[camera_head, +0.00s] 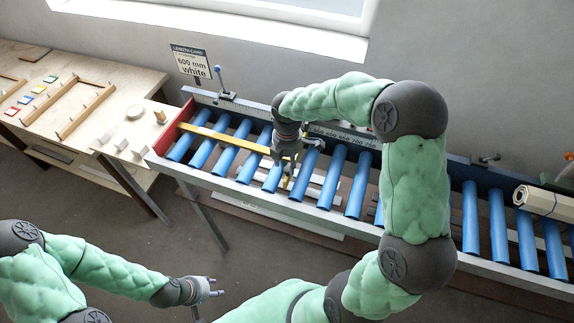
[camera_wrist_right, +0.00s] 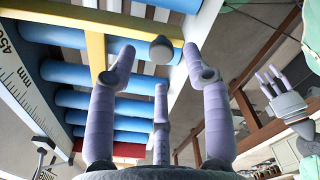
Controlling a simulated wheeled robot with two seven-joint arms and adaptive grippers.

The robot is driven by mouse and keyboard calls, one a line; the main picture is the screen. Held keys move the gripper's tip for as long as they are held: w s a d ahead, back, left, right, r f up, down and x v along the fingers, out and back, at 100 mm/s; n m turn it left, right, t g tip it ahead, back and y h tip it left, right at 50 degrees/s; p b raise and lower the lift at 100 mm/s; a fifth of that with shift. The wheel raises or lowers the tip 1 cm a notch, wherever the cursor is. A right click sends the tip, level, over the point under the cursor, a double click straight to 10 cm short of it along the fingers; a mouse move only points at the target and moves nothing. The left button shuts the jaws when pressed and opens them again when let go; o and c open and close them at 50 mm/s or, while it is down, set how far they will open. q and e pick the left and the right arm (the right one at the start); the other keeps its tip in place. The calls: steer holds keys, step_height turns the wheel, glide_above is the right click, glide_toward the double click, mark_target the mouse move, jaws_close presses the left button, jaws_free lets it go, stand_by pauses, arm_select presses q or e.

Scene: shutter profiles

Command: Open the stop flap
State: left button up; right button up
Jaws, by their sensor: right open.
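A yellow bar crosses the blue rollers in the right wrist view (camera_wrist_right: 140,28), with a grey rounded knob (camera_wrist_right: 161,50) at its end; I take it for the stop flap. It meets a long yellow bar (camera_head: 225,137) running along the rollers. My right gripper (camera_head: 287,165) is over the conveyor, mostly hiding the crossing bar in the head view. In the wrist view its fingers (camera_wrist_right: 158,62) are spread apart around the knob's position; contact cannot be told. My left gripper (camera_head: 213,287) is open and empty, low in front of the conveyor.
A card reading 600 mm white (camera_head: 191,62) stands behind. A cream roll (camera_head: 545,202) lies at right. A wooden table (camera_head: 120,95) is at left.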

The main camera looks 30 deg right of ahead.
steer(key=shift+s+f, duration=0.15)
steer(key=shift+f, duration=1.2)
jaws_close()
steer(key=shift+r, duration=0.1)
